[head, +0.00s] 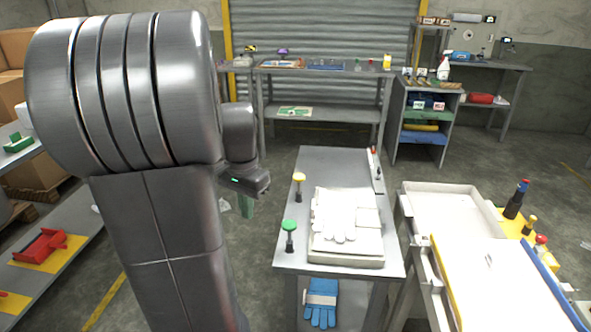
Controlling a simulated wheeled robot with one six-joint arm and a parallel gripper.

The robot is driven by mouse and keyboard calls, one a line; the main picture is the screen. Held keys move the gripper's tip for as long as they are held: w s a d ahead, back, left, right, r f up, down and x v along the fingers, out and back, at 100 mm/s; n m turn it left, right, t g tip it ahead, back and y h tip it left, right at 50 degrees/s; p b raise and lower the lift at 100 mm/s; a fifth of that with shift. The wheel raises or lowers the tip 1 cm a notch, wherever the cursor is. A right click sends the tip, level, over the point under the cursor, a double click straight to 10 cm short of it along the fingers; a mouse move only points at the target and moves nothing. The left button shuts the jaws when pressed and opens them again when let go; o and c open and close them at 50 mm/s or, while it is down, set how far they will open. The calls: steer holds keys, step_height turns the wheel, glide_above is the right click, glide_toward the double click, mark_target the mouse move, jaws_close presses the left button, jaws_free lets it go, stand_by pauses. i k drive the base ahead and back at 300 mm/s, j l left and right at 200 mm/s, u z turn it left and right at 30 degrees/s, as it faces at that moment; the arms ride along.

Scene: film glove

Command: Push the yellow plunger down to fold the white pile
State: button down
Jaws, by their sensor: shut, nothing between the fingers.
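The yellow plunger (299,180) stands upright at the left side of the grey table, its yellow cap on a dark stem. The white pile (340,218) lies on a pale, thick slab right of the plunger; it looks like stacked white gloves with rounded fingers toward the front. A green plunger (289,227) stands nearer the front left corner.
The grey table (335,162) has a rail with small items along its right edge. A light tray bench (450,205) stands close on the right. Shelves and a workbench (320,112) stand behind, with open floor between.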

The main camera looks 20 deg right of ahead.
mark_target(298, 179)
steer(key=i+j+u, duration=0.6)
steer(key=i+j, duration=0.25)
steer(key=i+j+z, duration=0.1)
steer(key=i+z, duration=0.2)
steer(key=i+j+z, duration=0.3)
steer(key=i, duration=0.15)
steer(key=i+l+z, duration=0.15)
steer(key=z, duration=0.3)
steer(key=i+z, duration=0.25)
steer(key=z, duration=0.2)
steer(key=i+z, duration=0.2)
steer(key=z, duration=0.25)
steer(key=i+z, duration=0.2)
steer(key=z, duration=0.2)
steer(key=i+l+z, duration=0.1)
steer(key=i+z, duration=0.4)
